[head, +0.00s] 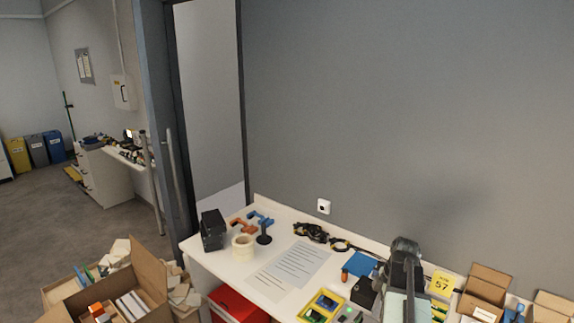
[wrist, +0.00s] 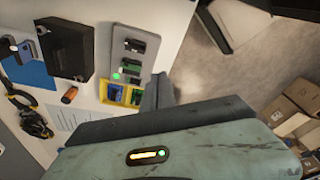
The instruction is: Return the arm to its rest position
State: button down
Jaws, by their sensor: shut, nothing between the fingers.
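My gripper (wrist: 158,92) shows in the wrist view as dark grey fingers beyond the pale green, scuffed housing of my arm, which has a small lit indicator. It is shut and empty, above the white worktable (wrist: 108,22) and apart from the things on it. In the head view my arm (head: 403,270) stands up at the lower right, in front of the table's right part. The fingertips cannot be made out there.
A yellow tray (wrist: 117,95), a grey panel (wrist: 134,52), a black box (wrist: 68,47) and an orange cylinder (wrist: 69,96) lie near my gripper. Open cartons (head: 487,284) stand right of my arm. A tape roll (head: 243,246) sits left. Space above the table is clear.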

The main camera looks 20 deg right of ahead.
jog(key=w+a+n+g, duration=0.1)
jog(key=w+a, duration=0.3)
jog(key=a, duration=0.7)
jog(key=w+a+n, duration=0.1)
jog(key=w+a, duration=0.3)
jog(key=a, duration=0.7)
jog(key=s+a+m+h, duration=0.1)
jog(key=a+m, duration=1.2)
jog(key=a, duration=0.2)
jog(key=shift+s+a+f+m+h, duration=0.15)
jog(key=shift+a+f+m+h, duration=0.05)
jog(key=shift+a+m+h, duration=0.2)
jog(key=shift+d, duration=0.15)
